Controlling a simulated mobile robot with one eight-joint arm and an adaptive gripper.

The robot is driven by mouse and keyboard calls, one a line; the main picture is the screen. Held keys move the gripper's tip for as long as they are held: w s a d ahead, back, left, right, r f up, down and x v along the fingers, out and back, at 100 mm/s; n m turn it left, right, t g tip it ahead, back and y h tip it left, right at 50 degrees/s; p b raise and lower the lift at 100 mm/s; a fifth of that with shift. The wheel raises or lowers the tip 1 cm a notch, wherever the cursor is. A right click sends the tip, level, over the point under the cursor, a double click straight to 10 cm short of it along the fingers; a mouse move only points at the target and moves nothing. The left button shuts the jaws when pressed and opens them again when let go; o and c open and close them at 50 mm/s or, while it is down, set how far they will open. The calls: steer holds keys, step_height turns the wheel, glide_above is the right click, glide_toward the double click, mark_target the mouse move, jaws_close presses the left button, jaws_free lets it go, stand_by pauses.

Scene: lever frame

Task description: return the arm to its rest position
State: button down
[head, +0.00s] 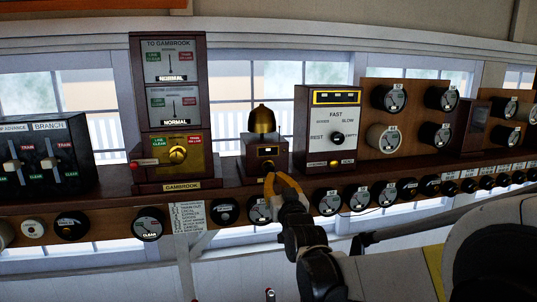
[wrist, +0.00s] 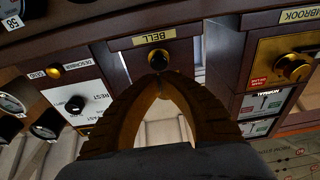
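My gripper (head: 270,177) is in front of the bell box (head: 264,161), a small brown box with a brass dome on top. In the wrist view its two orange-brown fingers (wrist: 159,77) curve together and their tips meet, with nothing seen between them. My arm reaches up from the lower right in the head view.
The brown shelf (head: 110,207) carries the Gambrook instrument (head: 170,110) on the left and the describer box (head: 328,128) on the right. Several round dials (head: 328,202) line its front edge. A dark BRANCH box (head: 45,155) stands far left. Windows are behind.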

steer(key=shift+s+d, duration=0.1)
steer(key=shift+s, duration=0.15)
steer(key=v, duration=1.1)
steer(key=s+d+f+m+g+h+b, duration=0.1)
steer(key=s+d+f+g+h+b, duration=0.3)
steer(key=f+b, duration=0.85)
steer(key=s+d+f+g+y+b, duration=0.15)
steer(key=s+d+f+b, duration=0.65)
steer(key=f, duration=0.8)
steer(key=s+d+f+m+g+h+b, duration=0.1)
steer(key=s+d+f+g+b, duration=0.2)
steer(key=s+f+b, duration=0.4)
steer(key=s+d+f+m+g+h+b, duration=0.1)
steer(key=s+f+b, duration=0.6)
steer(key=f, duration=0.7)
steer(key=shift+s+d+f+g+h+b, duration=0.35)
steer(key=shift+s+d+g+h, duration=0.15)
steer(key=shift+d+g, duration=0.65)
steer(key=shift+a, duration=0.1)
